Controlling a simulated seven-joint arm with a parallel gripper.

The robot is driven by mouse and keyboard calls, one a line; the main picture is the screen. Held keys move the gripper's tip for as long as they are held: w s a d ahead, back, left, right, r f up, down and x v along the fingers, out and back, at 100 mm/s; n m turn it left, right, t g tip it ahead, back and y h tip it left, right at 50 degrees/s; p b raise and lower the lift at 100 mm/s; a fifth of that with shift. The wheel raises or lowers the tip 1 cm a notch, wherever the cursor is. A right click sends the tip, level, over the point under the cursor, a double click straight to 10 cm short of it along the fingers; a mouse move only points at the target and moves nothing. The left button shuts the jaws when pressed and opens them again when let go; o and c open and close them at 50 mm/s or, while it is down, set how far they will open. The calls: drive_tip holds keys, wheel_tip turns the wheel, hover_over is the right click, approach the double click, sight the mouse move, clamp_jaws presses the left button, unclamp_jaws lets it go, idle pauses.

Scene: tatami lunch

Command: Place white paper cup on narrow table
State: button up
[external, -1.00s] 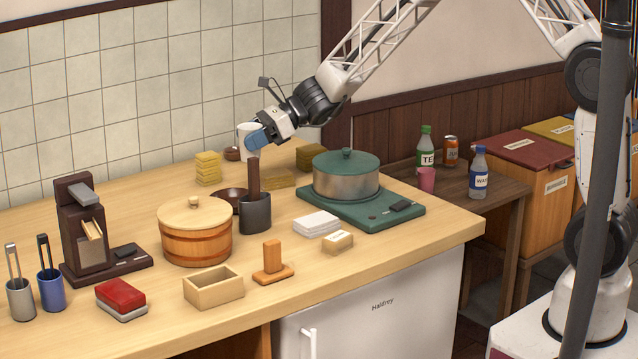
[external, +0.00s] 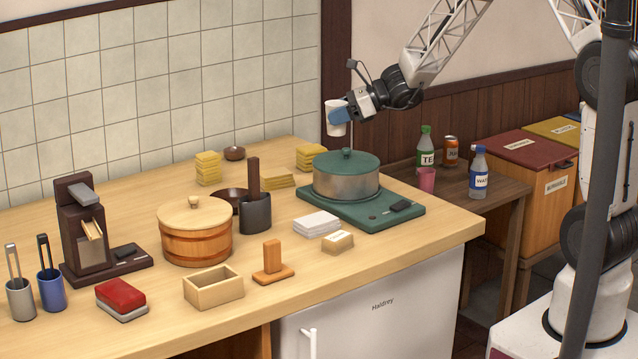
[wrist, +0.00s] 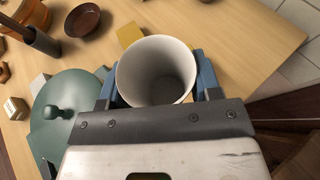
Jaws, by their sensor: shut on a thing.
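The white paper cup (external: 335,117) is held upright in the air by my gripper (external: 340,112), above and behind the green-lidded pot. In the wrist view the cup (wrist: 156,72) sits between the two blue fingers of my gripper (wrist: 155,88), its open mouth facing the camera and its inside looking empty. The narrow table (external: 510,188) is the dark brown wooden one at the right, beyond the end of the counter. The cup is to the left of it and higher.
On the narrow table stand a green tea bottle (external: 426,150), an orange can (external: 451,152), a water bottle (external: 479,175) and a pink cup (external: 427,180). The pot (external: 346,178) sits on a green cooker (external: 380,212) at the counter's right end. Lidded bins (external: 540,190) stand behind the table.

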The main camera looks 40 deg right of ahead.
drive_tip(key=s+d+m+t+h, duration=0.2)
drive_tip(key=s+d, duration=0.3)
drive_tip(key=d, duration=0.7)
drive_tip(key=s+d+m+t+h, duration=0.15)
drive_tip(key=s+d, duration=0.45)
drive_tip(key=d, duration=0.7)
drive_tip(key=s+d+m+t+h, duration=0.1)
drive_tip(key=s+d+m+h, duration=0.3)
drive_tip(key=d, duration=0.8)
wheel_tip(320, 180, down, 26)
drive_tip(key=n+y, duration=0.1)
drive_tip(key=y, duration=0.1)
drive_tip(key=shift+s, duration=0.4)
drive_tip(key=w+d, duration=0.2)
drive_tip(key=w, duration=0.3)
drive_tip(key=w+d+f, duration=0.1)
drive_tip(key=w+d, duration=0.1)
drive_tip(key=w, duration=0.2)
drive_tip(key=w+d, duration=0.2)
drive_tip(key=w, duration=0.3)
drive_tip(key=shift+w+f, duration=0.25)
drive_tip(key=shift+w, duration=0.1)
drive_tip(key=shift+f, duration=0.15)
drive_tip(key=shift+f, duration=1.6)
